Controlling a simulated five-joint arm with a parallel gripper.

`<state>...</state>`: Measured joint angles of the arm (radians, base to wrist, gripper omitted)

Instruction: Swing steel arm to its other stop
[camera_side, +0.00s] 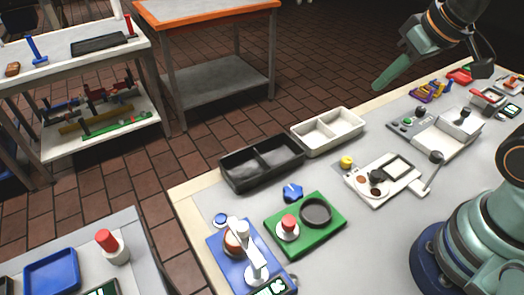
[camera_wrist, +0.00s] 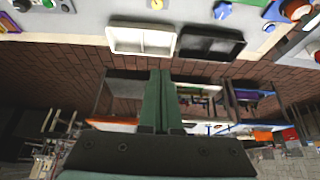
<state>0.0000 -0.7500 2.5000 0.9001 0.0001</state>
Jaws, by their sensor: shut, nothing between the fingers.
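Two arm-like parts show in the side view, and I cannot tell for certain which is the steel arm. One is a thin grey lever (camera_side: 431,175) with a dark ball knob, tilted up at the right end of a white panel (camera_side: 362,190). The other is a pale arm (camera_side: 240,235) slanting across a blue base (camera_side: 222,255) at the front. My gripper (camera_side: 377,87) is raised in the air above the far edge of the bench, apart from both. Its green fingers are shut and empty; they also show in the wrist view (camera_wrist: 160,75).
A black tray (camera_side: 222,177) and a cream tray (camera_side: 297,144) stand along the far edge. A green board (camera_side: 305,245) with a red button, a blue knob (camera_side: 292,192) and a yellow knob (camera_side: 346,161) are nearby. A white box (camera_side: 440,145) stands behind the grey lever.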

